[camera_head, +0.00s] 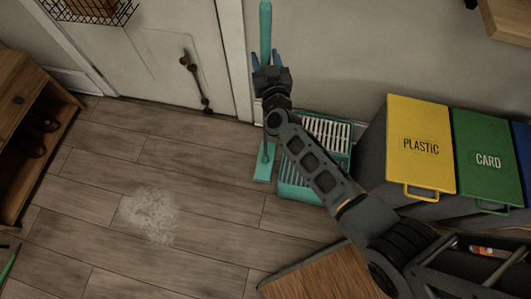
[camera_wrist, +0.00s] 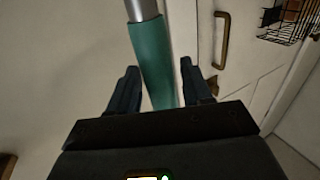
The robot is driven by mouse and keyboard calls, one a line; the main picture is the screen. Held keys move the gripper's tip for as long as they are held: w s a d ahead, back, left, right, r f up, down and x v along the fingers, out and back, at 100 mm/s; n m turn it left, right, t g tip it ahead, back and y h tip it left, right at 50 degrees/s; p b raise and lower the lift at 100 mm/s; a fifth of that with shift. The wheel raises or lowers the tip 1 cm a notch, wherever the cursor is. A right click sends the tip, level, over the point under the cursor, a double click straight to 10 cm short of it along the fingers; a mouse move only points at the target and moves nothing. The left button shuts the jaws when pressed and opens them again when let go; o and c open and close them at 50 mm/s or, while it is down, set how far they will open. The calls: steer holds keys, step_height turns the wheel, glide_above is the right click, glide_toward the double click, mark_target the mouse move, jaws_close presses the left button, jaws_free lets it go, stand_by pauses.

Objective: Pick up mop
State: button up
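The mop stands upright near the wall beside the door, its teal handle (camera_head: 265,28) rising behind my gripper and its flat teal foot (camera_head: 264,165) on the floor. My gripper (camera_head: 269,58) is at the upper part of the handle. In the wrist view, the teal grip (camera_wrist: 152,58) with a grey metal section above it passes between the two fingers of my gripper (camera_wrist: 159,67). The fingers are apart, with a narrow gap showing on each side of the handle. My gripper and arm hide part of the handle in the head view.
A teal bucket with a pale grid (camera_head: 325,135) stands right of the mop foot. Plastic (camera_head: 420,143) and card (camera_head: 487,160) bins stand further right. A white door (camera_head: 150,50) is at left, a wooden shelf (camera_head: 25,120) at far left. The floor's middle is clear, with a whitish stain (camera_head: 148,213).

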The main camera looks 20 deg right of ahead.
jaws_close()
steer(key=shift+r, duration=0.2)
stand_by(0.3)
